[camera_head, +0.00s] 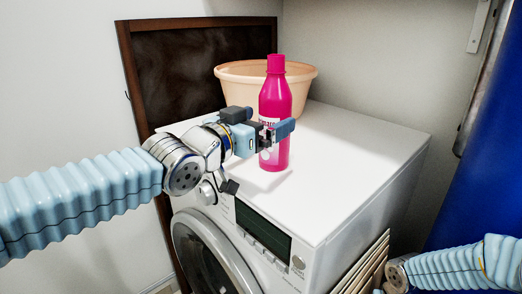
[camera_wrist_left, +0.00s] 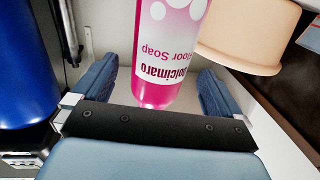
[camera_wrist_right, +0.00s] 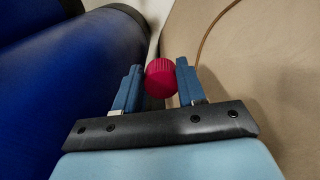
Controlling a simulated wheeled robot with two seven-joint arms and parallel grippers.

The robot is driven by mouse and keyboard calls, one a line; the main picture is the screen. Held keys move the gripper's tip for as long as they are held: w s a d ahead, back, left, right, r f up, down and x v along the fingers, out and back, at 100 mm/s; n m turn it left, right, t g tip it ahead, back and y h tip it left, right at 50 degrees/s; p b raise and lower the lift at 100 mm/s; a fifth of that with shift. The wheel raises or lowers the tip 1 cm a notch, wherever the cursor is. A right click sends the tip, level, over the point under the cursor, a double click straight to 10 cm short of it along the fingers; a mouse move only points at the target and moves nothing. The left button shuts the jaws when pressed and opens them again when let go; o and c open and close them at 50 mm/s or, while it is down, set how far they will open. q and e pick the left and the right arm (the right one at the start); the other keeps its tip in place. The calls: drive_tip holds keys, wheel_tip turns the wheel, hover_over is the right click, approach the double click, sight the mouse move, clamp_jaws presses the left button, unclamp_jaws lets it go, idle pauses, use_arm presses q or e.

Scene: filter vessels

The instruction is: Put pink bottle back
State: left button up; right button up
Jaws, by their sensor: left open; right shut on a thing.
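My right gripper (camera_wrist_right: 160,76) is shut on a ribbed red-pink cap (camera_wrist_right: 160,80). In the head view the right gripper's fingers are out of sight, and only my right arm shows at the lower right.
A peach basin (camera_head: 235,75) stands behind the bottle on the machine. A dark framed board (camera_head: 170,65) leans at the wall. A large blue object (camera_head: 480,170) is at the right. Pale panels (camera_head: 368,268) stand beside the machine. The machine's top right is clear.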

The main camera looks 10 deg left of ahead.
use_arm(q)
drive_tip(key=v, duration=0.6)
drive_tip(key=shift+s, duration=0.25)
